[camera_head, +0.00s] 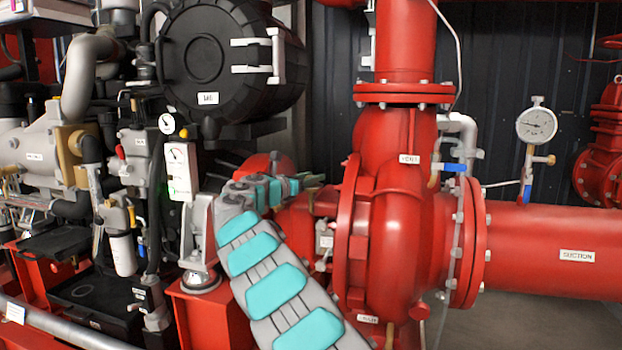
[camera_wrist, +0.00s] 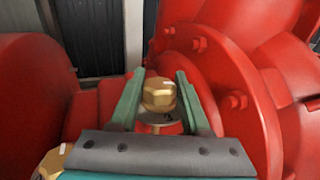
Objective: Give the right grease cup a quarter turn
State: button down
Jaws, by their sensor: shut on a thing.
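A brass hexagonal grease cup (camera_wrist: 158,95) stands upright on a red mount in the middle of the wrist view. My gripper (camera_wrist: 160,76) has one green finger on each side of this cup and is shut on it. A second brass cup (camera_wrist: 51,163) shows in part at the lower left of the wrist view, apart from the fingers and partly cut off by my gripper's body. In the head view my gripper (camera_head: 314,180) reaches in beside the red pump casing (camera_head: 392,215). The held cup cannot be made out there.
Red flanges with bolts (camera_wrist: 235,100) stand close to the right of my fingers, and a rounded red housing (camera_wrist: 35,85) is at the left. The suction pipe (camera_head: 545,245) and a pressure gauge (camera_head: 536,125) are at the right. The engine (camera_head: 75,170) fills the left side.

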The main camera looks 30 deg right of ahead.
jog(key=shift+f+m+g+h, duration=0.1)
jog(key=shift+m+g+h, duration=0.3)
jog(key=shift+m+g, duration=0.95)
jog(key=shift+g, duration=0.95)
jog(key=shift+c, duration=1.8)
grip_release()
jog(key=a, duration=0.7)
jog(key=shift+s+a, duration=0.3)
jog(key=shift+a, duration=0.1)
